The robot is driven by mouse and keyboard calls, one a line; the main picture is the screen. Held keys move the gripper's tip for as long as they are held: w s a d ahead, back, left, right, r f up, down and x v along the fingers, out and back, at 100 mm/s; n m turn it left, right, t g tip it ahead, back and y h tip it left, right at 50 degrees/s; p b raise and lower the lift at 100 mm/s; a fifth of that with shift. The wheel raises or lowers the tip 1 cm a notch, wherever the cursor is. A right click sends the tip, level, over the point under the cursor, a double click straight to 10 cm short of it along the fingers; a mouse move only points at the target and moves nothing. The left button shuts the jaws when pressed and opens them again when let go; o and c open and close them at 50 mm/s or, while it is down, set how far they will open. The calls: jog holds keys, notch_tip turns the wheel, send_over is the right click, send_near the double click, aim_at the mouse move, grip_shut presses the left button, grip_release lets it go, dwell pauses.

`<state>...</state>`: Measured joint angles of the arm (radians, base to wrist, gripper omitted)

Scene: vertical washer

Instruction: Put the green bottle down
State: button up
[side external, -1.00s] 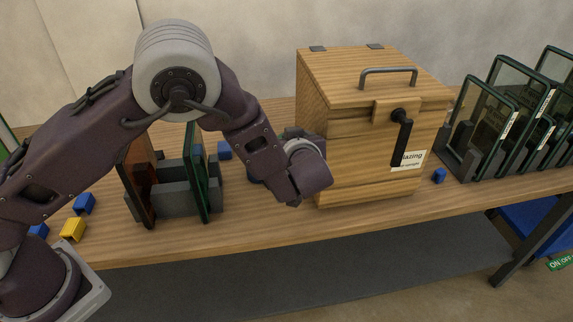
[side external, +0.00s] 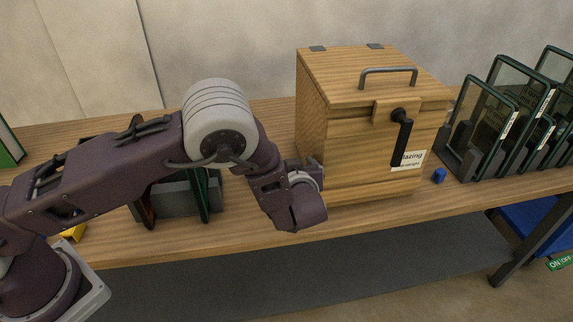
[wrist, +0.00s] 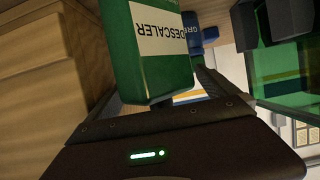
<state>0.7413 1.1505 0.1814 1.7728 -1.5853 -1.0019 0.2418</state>
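The green bottle (wrist: 157,62), with a white label reading "DESCALER", shows large and close in the wrist view. My gripper (wrist: 172,92) seems shut on it: its lower end lies between my fingers, just in front of the palm. In the side view, my wrist is low over the table, just left of the wooden box (side external: 350,130). My fingers and the bottle are hidden there behind my arm.
The wooden box also fills the left of the wrist view (wrist: 40,75). A dark rack with glass panes (side external: 180,198) stands to the left, partly behind my arm. More glass panes (side external: 490,125) stand at right. A small blue block (side external: 439,175) lies beside the box. The front table strip is clear.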

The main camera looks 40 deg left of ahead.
jog(key=shift+r, duration=0.15)
jog(key=v, duration=1.2)
jog(key=w+r+h, duration=0.2)
jog(key=r, duration=0.1)
jog(key=w+d+r+h, duration=0.1)
jog(key=w+r+h, duration=0.1)
jog(key=r, duration=0.2)
jog(key=w+d+r+m+t+h, duration=0.1)
jog(key=w+r+h, duration=0.1)
jog(key=r, duration=0.2)
jog(key=shift+d+h, duration=0.25)
jog(key=shift+h, duration=0.15)
jog(key=s+a+r+m+g+h, duration=0.1)
jog(key=s+a+r+m+h, duration=0.2)
jog(key=s+r+m+h, duration=0.7)
jog(key=s+a+f+n+g+y, duration=0.1)
jog(key=s+a, duration=0.5)
jog(key=s, duration=0.6)
jog(key=s+a+f+n+g+y, duration=0.1)
jog(key=s+a+g+y, duration=0.2)
jog(key=s, duration=1)
jog(key=a+y, duration=0.3)
jog(key=a, duration=0.1)
jog(key=shift+f, duration=0.25)
